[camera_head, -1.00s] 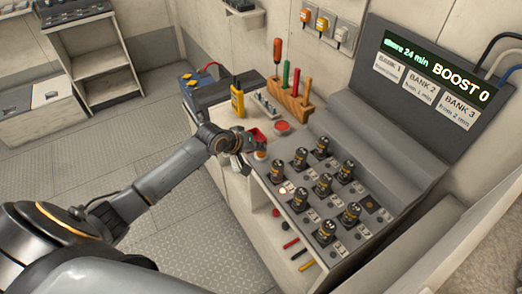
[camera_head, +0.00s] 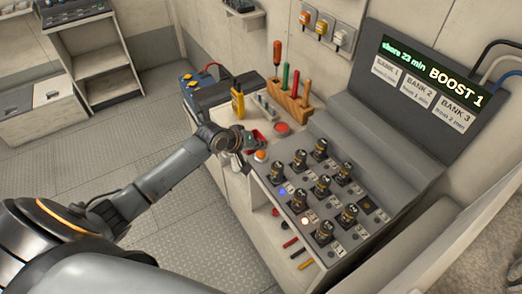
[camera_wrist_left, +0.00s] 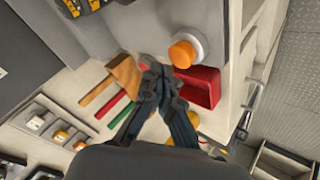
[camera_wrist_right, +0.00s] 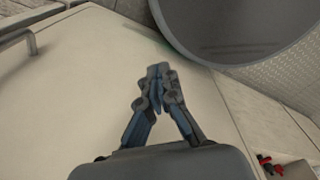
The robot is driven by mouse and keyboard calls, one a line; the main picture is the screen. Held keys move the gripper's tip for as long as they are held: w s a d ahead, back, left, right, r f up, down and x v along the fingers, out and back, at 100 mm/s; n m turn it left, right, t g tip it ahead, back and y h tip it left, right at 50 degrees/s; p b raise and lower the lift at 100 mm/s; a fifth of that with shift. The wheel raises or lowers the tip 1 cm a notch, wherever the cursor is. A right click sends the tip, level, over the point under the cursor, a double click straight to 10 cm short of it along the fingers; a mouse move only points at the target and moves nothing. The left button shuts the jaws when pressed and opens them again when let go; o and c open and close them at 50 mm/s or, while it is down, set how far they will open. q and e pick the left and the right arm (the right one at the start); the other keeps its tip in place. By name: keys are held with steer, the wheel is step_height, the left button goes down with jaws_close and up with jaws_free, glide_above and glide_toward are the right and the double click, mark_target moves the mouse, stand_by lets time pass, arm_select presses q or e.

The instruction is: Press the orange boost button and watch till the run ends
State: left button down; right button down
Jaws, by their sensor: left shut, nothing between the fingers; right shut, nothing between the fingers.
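The orange button (camera_head: 261,155) sits on a pale round base at the near left corner of the grey console. It also shows in the left wrist view (camera_wrist_left: 184,53), just ahead of my left fingertips. My left gripper (camera_head: 246,143) is shut and empty beside the button, with a small visible gap between them. The display (camera_head: 430,88) reads "shore 23 min" and "BOOST 1", above panels for Bank 1, Bank 2 and Bank 3. My right gripper (camera_wrist_right: 157,72) is shut and empty in the right wrist view, over a pale surface; it is outside the head view.
A red button (camera_head: 282,127), a wooden tool block (camera_head: 290,101) and a yellow meter (camera_head: 238,103) stand behind. The floor at left is clear.

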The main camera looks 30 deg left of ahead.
mark_target(259, 153)
arm_select(q)
step_height(259, 153, up, 5)
steer(key=p, duration=0.5)
steer(key=shift+p, duration=0.35)
stand_by(0.5)
